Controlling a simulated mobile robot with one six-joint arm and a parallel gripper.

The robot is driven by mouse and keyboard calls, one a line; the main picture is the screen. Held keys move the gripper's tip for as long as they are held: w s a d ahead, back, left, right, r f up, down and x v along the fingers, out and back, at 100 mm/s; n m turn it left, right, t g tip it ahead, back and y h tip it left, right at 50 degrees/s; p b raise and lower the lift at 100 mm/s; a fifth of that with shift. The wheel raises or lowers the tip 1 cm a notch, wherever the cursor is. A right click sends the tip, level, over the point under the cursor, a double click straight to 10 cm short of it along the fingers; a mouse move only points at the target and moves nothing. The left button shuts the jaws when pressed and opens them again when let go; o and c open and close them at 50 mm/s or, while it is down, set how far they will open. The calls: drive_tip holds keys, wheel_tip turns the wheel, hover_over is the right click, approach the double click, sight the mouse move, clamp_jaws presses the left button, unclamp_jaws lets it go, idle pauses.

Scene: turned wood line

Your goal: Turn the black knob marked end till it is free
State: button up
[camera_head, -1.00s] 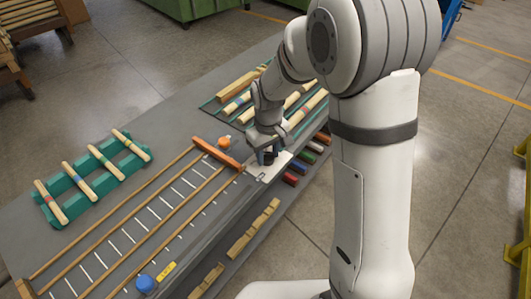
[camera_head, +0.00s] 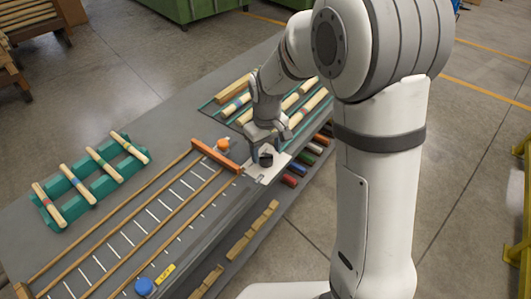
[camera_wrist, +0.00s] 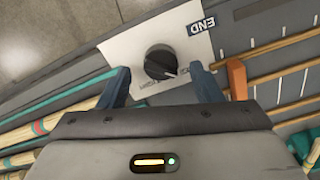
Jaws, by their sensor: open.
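The black knob (camera_wrist: 160,62) sits on a white plate (camera_wrist: 118,50) with a dark blue END label (camera_wrist: 201,26), which reads upside down in the wrist view. In the head view the knob (camera_head: 266,160) shows on the plate (camera_head: 257,172) at the table's edge, just below my gripper (camera_head: 266,147). In the wrist view my gripper (camera_wrist: 160,82) is open. Its two blue fingers stand apart, one to each side of the knob, and their tips do not appear to touch it. The knob has a small light mark on its rim.
An orange wooden bar (camera_head: 215,156) lies across the ruled track left of the plate, with an orange knob (camera_head: 223,143) beside it. A blue knob (camera_head: 145,286) is at the front. A green rack (camera_head: 103,184) holds several striped sticks. More sticks lie behind my gripper.

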sight(268, 156)
wheel_tip(268, 156, up, 6)
drive_tip(key=shift+f, duration=0.1)
idle(0.5)
drive_tip(key=shift+s+d+r, duration=0.15)
drive_tip(key=shift+d+r, duration=0.05)
drive_tip(key=shift+d, duration=0.05)
drive_tip(key=s+d+r+m+t, duration=0.1)
drive_tip(key=s+d+r+m, duration=0.2)
drive_tip(key=s+d, duration=0.3)
drive_tip(key=s+d+r+m+t, duration=0.1)
drive_tip(key=s+d+r+m, duration=0.2)
drive_tip(key=s+d, duration=0.4)
drive_tip(key=s, duration=0.6)
drive_tip(key=shift+m+t, duration=0.3)
drive_tip(key=shift+m, duration=0.1)
